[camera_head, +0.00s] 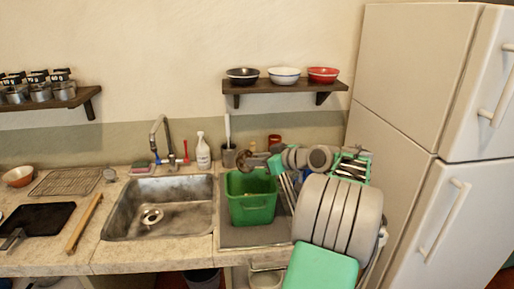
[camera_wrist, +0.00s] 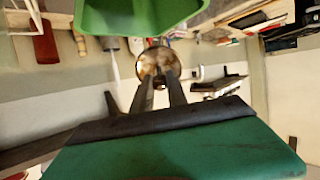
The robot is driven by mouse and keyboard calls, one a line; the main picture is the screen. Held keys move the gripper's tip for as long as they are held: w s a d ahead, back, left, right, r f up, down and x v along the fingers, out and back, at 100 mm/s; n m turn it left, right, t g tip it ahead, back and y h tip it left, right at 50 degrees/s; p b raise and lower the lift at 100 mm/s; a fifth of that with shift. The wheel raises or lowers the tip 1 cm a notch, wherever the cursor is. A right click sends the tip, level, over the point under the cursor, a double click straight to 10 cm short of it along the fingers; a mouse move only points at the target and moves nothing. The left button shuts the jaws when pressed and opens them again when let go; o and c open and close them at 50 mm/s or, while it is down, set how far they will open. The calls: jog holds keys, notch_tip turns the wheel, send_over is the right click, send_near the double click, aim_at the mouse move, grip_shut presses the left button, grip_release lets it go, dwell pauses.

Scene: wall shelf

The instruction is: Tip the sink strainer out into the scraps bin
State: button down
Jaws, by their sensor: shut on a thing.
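My gripper (camera_head: 269,159) is above the back right part of the green bin (camera_head: 252,209), shut on the sink strainer (camera_head: 253,161). The strainer also shows in the wrist view (camera_wrist: 158,65), round and brownish with a metal rim, between and just beyond the fingertips. Its exact tilt and how much it holds are hard to tell. The green bin stands right of the sink, open at the top; its edge shows in the wrist view (camera_wrist: 135,15). Most of its inside is hidden from me.
The metal sink (camera_head: 170,195) with its tap (camera_head: 160,135) lies left of the bin. A white bottle (camera_head: 203,151) and a dark utensil pot (camera_head: 229,156) stand behind, near the wall. A shelf (camera_head: 285,87) with three bowls hangs above. The fridge (camera_head: 400,150) closes the right side.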

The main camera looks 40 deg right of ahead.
jog(key=g+p, duration=0.1)
jog(key=p, duration=0.1)
jog(key=r+g+p, duration=0.1)
jog(key=p, duration=0.1)
jog(key=shift+w+r, duration=0.15)
jog(key=shift+r, duration=0.1)
jog(key=g+p, duration=0.2)
jog(key=p, duration=0.1)
jog(key=w+g+p, duration=0.1)
jog(key=g+p, duration=0.1)
jog(key=p, duration=0.1)
jog(key=shift+a+r+h, duration=0.15)
jog(key=shift+r+h, duration=0.05)
jog(key=shift+h, duration=0.2)
jog(key=g, duration=0.2)
jog(key=w+g, duration=0.1)
jog(key=g, duration=0.1)
jog(key=shift+f, duration=0.3)
jog(key=shift+g+h, duration=0.3)
jog(key=shift+g, duration=0.2)
jog(key=shift+s+r+g, duration=0.1)
jog(key=shift+g, duration=0.2)
